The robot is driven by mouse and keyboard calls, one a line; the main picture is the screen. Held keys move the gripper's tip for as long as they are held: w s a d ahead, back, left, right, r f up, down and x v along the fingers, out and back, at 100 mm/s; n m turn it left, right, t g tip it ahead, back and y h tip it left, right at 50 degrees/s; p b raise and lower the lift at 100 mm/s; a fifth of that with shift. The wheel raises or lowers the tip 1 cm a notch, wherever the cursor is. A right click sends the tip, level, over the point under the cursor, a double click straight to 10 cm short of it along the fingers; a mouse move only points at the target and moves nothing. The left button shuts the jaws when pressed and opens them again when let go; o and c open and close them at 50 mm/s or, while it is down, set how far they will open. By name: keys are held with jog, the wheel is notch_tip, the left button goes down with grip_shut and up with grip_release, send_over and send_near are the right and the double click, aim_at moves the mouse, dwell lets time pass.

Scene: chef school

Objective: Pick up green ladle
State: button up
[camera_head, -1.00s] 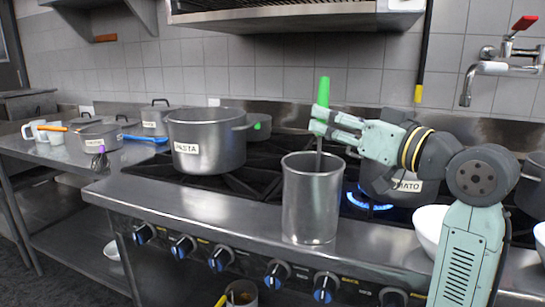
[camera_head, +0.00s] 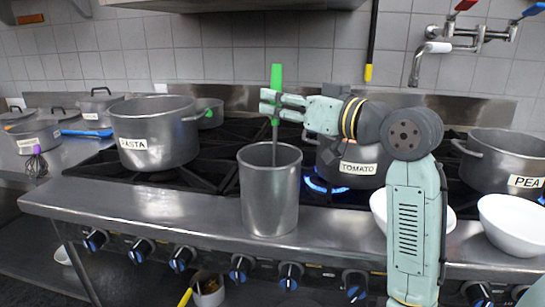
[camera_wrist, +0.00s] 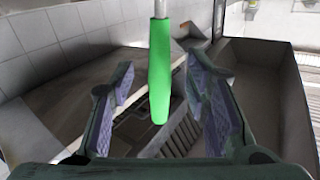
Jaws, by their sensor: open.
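The green ladle (camera_head: 276,78) stands upright in a tall metal container (camera_head: 268,200) at the front of the stove, its green handle on top and its grey shaft going down inside. The ladle's lower end is hidden in the container. My gripper (camera_head: 271,103) is at the handle's lower part, above the container's rim. In the wrist view, the green handle (camera_wrist: 160,85) lies between the two open fingers, with a gap on both sides. My gripper (camera_wrist: 160,100) is open and does not hold the ladle there.
A pot labelled PASTA (camera_head: 155,130) stands left, and a TOMATO pot (camera_head: 352,165) sits over a blue flame behind my arm. A PEA pot (camera_head: 505,160) and white bowls (camera_head: 515,222) are at right. A tap (camera_head: 430,50) is on the wall.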

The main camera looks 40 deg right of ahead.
jog(key=shift+w+a, duration=0.1)
jog(key=shift+w, duration=0.95)
jog(key=shift+c, duration=0.2)
grip_shut()
